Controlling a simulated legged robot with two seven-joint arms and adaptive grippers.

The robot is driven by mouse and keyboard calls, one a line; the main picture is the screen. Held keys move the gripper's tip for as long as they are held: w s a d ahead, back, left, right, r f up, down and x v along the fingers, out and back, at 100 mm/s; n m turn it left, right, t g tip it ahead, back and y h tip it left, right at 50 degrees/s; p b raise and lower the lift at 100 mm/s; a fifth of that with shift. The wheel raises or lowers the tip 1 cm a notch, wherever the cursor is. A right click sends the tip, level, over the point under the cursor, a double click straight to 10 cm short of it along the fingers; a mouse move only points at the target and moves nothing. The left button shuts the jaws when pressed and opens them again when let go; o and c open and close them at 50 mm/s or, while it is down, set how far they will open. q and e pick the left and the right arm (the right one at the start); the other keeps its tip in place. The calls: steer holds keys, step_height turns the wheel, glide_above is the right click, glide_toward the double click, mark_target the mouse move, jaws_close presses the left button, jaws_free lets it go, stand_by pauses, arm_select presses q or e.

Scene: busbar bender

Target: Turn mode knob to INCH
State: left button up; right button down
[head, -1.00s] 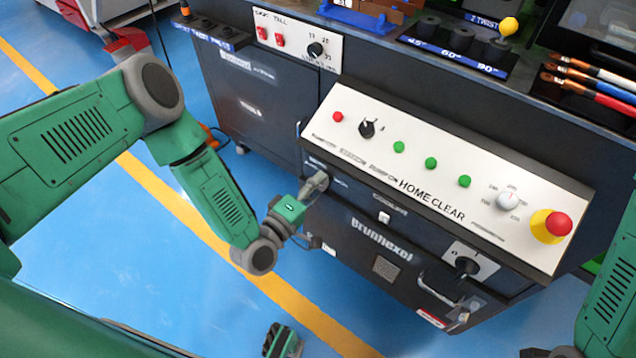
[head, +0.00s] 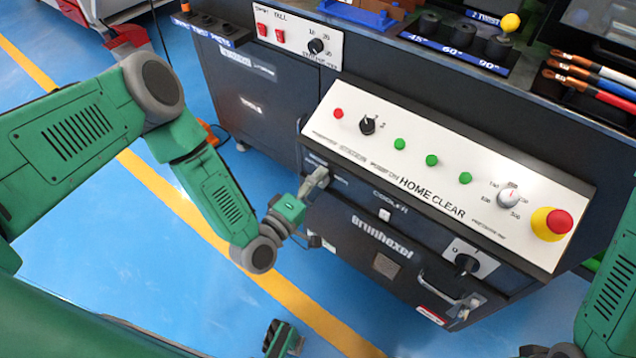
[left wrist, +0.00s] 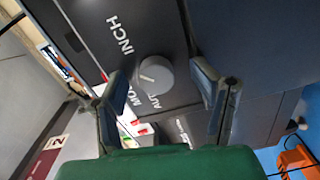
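The mode knob (left wrist: 155,77) is a round grey dial on a dark panel in the left wrist view. The labels INCH (left wrist: 119,34) and AUTO (left wrist: 145,94) are printed near it, with MODE partly behind a finger. A short white mark shows on the left part of the knob's face; I cannot tell exactly which label it points to. My left gripper (left wrist: 160,74) is open, its fingers on either side of the knob with visible gaps. In the head view the left gripper (head: 316,183) is at the machine's front left, hiding the knob.
The sloped control panel (head: 345,153) above carries buttons, dials and a red emergency stop (head: 558,222). A black rotary switch (head: 466,264) and a handle (head: 447,292) are lower right on the front. Blue floor (head: 180,275) is clear left of the machine.

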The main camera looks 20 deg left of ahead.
arm_select(q)
steer(key=shift+w+a+r, duration=0.15)
steer(key=shift+w+r, duration=0.15)
steer(key=shift+r, duration=0.05)
steer(key=v, duration=0.8)
steer(key=shift+s+f, duration=0.25)
steer(key=shift+f, duration=0.1)
